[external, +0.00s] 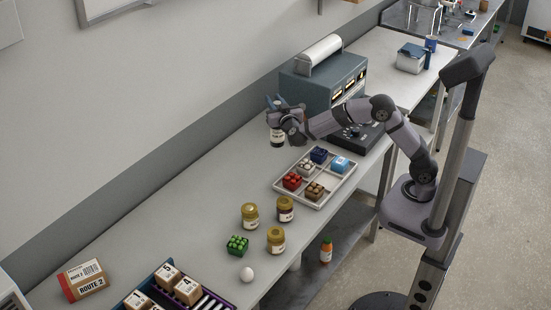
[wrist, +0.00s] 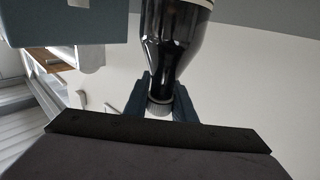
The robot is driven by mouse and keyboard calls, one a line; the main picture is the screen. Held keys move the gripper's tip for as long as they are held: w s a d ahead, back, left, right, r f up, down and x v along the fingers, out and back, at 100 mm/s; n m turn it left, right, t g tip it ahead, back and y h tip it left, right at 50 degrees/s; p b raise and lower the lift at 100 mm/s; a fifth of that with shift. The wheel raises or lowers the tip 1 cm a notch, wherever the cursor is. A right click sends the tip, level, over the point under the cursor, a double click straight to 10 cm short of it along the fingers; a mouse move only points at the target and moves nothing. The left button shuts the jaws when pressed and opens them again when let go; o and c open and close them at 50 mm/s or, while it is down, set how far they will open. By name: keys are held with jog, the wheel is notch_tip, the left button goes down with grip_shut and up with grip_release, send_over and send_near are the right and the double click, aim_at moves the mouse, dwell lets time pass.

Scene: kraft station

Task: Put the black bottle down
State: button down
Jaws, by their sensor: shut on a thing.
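The black bottle (external: 277,137) is dark with a white label and is near the wall, left of the teal machine. In the wrist view the bottle (wrist: 173,45) is glossy black, with its ridged grey cap at the lower end of the picture. My gripper (external: 275,106) is around the bottle's upper part, and its blue fingers (wrist: 159,98) are on both sides of the neck. It is shut on the bottle. The bottle looks upright, and I cannot tell whether its base touches the bench.
A teal machine (external: 318,85) stands right of the bottle. A divided tray (external: 327,199) with small coloured packs is in front of it. Several jars (external: 250,214), a green pack (external: 237,244) and an egg (external: 246,274) stand nearer. The bench left of the bottle is clear.

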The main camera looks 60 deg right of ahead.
notch_tip(320, 180, down, 10)
jog(key=p, duration=0.1)
jog(key=shift+r+p, duration=0.15)
jog(key=shift+p, duration=0.2)
dwell(0.3)
jog(key=c, duration=1.5)
grip_release()
jog(key=shift+f, duration=0.25)
jog(key=b, duration=0.4)
send_near(279, 131)
jog(key=x, duration=0.4)
jog(key=shift+w+d, duration=0.15)
jog(key=shift+d, duration=0.05)
jog(key=shift+w, duration=0.1)
